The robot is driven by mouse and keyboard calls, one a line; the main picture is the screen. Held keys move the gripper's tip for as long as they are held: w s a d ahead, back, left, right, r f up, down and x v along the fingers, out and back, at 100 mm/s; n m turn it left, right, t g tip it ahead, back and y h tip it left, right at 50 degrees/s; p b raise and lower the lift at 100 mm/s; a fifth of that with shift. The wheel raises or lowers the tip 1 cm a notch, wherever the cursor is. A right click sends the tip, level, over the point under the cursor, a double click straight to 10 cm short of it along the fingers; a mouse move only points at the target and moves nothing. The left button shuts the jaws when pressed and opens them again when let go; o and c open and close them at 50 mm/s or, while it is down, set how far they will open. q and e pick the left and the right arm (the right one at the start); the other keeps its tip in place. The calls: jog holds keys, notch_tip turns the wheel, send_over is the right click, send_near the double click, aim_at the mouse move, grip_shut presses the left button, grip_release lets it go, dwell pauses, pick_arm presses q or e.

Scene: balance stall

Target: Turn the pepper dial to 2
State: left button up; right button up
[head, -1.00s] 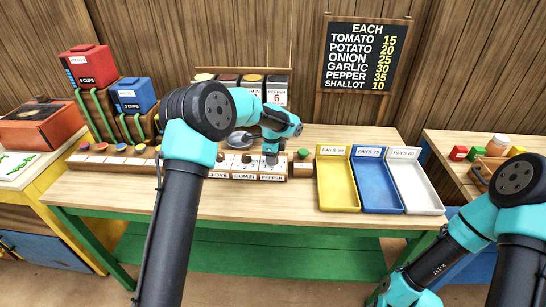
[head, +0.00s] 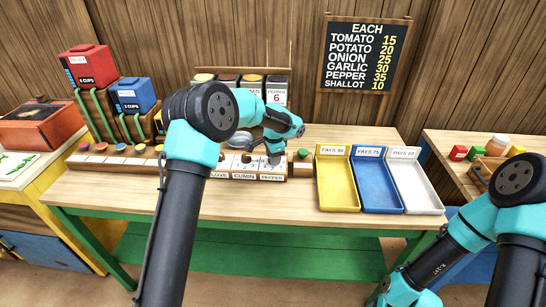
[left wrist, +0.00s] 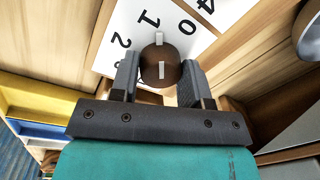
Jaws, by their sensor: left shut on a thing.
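The pepper dial is a round brown knob (left wrist: 159,66) with white marks, on a white number plate (left wrist: 135,18) in the left wrist view. The numbers 2, 1, 0 and 4 show on the plate. The knob's far white mark points between 1 and 0, nearer to 1. My left gripper (left wrist: 157,82) has a finger on each side of the knob and is shut on it. In the head view my left gripper (head: 273,159) is above the PEPPER label (head: 271,177) and hides the dial. My right arm shows at the right, but its gripper is out of view.
CLOVE and CUMIN dials sit left of pepper on the wooden strip. A green button (head: 303,153) is just right of it. Yellow (head: 333,181), blue (head: 376,187) and white (head: 417,188) trays stand further right. Spice bins (head: 229,80) stand behind.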

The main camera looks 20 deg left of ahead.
pick_arm(q)
jog(key=n, duration=0.5)
jog(key=shift+n, duration=0.3)
jog(key=n, duration=0.5)
jog(key=shift+g, duration=0.4)
jog(key=o, duration=0.9)
jog(key=shift+r, duration=0.1)
jog(key=r, duration=0.5)
jog(key=d+r, duration=0.1)
jog(key=r, duration=1.1)
jog(key=shift+d+r, duration=0.1)
jog(key=shift+d, duration=0.15)
